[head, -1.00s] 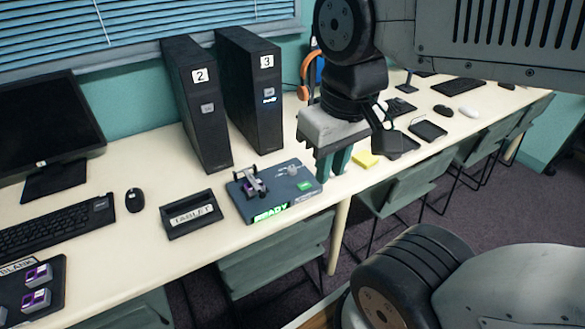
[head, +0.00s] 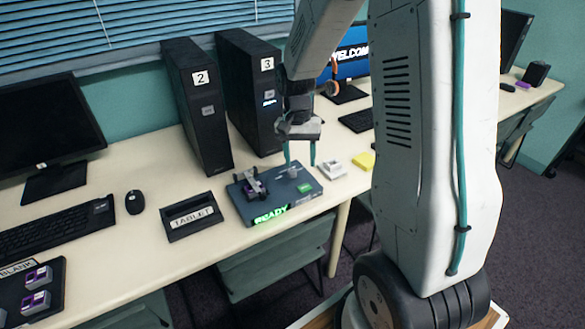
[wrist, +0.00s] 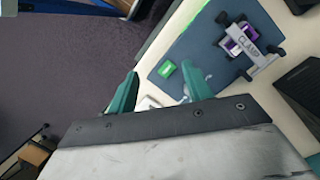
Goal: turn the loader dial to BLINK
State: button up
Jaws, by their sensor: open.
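The loader (head: 278,203) is a flat blue-grey box on the table, with a lit green READY display (head: 271,214) on its front edge. Its small grey dial (head: 293,171) sits on the right part of the top, behind a green label (head: 304,188). My gripper (head: 300,164) points down with teal fingers apart, empty, over the dial's area. In the wrist view, my right finger covers the loader near the green label (wrist: 167,69), and the dial is not clearly visible.
Black towers 2 (head: 201,110) and 3 (head: 250,95) stand close behind the loader. A chair is below the table's front edge.

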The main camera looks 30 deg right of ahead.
jog(key=w+d+f+m, duration=0.3)
jog(key=w+f, duration=0.2)
jog(key=m+t, duration=0.2)
send_over(293, 171)
jog(key=shift+r+h, duration=0.1)
jog(key=shift+h, duration=0.2)
jog(key=shift+w, duration=0.1)
jog(key=shift+m, duration=0.3)
notch_tip(293, 171, down, 8)
jog(key=shift+r, duration=0.1)
jog(key=c, duration=1)
